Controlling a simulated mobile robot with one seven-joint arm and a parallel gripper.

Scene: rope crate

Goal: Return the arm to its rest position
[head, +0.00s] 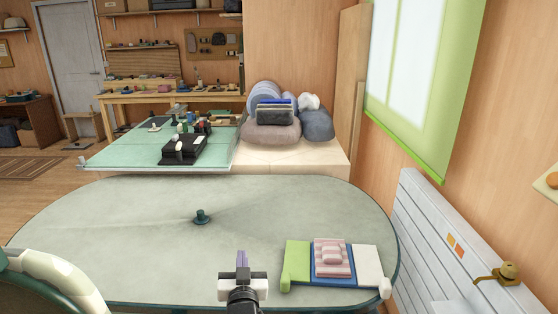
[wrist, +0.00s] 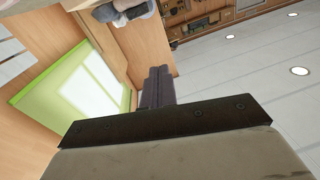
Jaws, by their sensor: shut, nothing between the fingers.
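My gripper (head: 242,259) is at the bottom centre of the head view, over the near edge of the oval table (head: 120,228). Its purple-grey fingers are together and hold nothing. In the wrist view the fingers (wrist: 157,86) also show closed, side by side, with empty space around them. That view looks out tilted, at the window, wall and ceiling lights. I see no rope or crate that I can make out clearly.
A dark green knob-like piece (head: 202,216) stands on the table. To the right of my gripper lies a green, blue and white board (head: 297,262) with a pink striped block (head: 331,257). A white radiator (head: 440,240) stands on the right. The table's left half is mostly clear.

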